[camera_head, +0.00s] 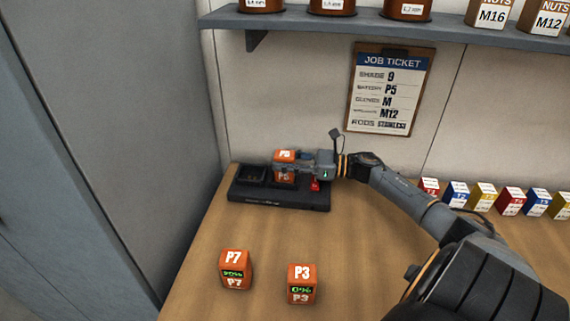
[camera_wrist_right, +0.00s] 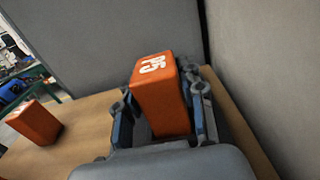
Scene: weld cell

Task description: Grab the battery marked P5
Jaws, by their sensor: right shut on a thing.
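The orange battery marked P5 (camera_head: 285,155) is at the black charger tray (camera_head: 312,202) on the bench, and its top label also shows in the right wrist view (camera_wrist_right: 155,85). My right gripper (camera_head: 292,167) is shut on it, with one finger on each side of the battery in the wrist view. The gripper covers part of the battery's front, and I cannot tell whether its base is touching the tray. The job ticket (camera_head: 390,90) on the wall reads battery P5. My left gripper is not in view.
Batteries P7 (camera_head: 236,270) and P3 (camera_head: 301,284) stand apart on the wooden bench (camera_head: 200,285) in front. The tray's left bay (camera_head: 251,175) is empty. Several small coloured boxes (camera_head: 482,196) stand at the right. A shelf (camera_head: 400,30) with spools and nut boxes runs above.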

